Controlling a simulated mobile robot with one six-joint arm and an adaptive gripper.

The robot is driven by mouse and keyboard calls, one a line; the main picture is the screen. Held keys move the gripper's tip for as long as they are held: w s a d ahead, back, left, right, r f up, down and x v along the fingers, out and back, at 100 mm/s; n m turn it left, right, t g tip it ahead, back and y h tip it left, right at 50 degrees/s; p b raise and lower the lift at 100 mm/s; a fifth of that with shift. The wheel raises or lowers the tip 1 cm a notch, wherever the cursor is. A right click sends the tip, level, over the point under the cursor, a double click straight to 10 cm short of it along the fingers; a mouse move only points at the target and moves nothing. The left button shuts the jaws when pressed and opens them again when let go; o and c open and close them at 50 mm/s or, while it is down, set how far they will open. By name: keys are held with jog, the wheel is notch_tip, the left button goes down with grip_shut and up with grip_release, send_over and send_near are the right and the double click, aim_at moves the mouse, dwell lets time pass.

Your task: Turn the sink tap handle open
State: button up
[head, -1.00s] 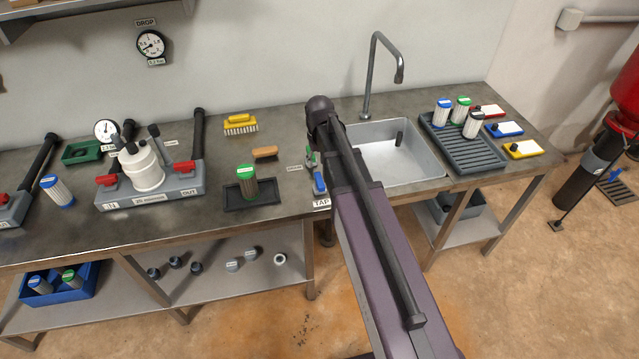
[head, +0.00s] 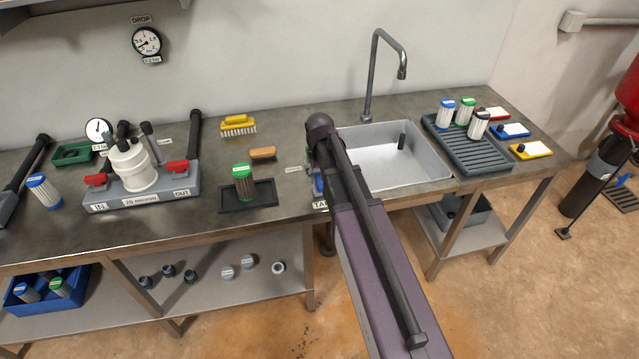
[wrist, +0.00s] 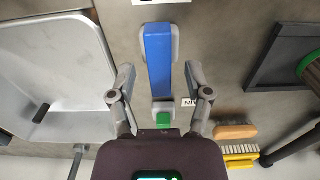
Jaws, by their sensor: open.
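The blue tap handle (wrist: 158,58) lies lengthwise on a grey mount on the bench, with a green part (wrist: 163,119) at its lower end in the wrist view. My gripper (wrist: 159,76) is open, with one finger on each side of the blue handle and visible gaps on both sides. In the head view a small piece of the blue handle (head: 318,185) shows left of my arm, near the partly covered TAP label (head: 320,205). My arm hides the gripper there. The sink (head: 384,158) is to the right, with its curved spout (head: 370,85) behind it.
A filter in a dark tray (head: 248,195), a wooden brush (head: 262,153) and a yellow brush (head: 238,124) stand left of the handle. A drying rack (head: 465,145) with filters stands right of the sink. Bench around the handle is mostly clear.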

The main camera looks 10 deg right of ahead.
jog(key=shift+f, duration=0.35)
grip_shut()
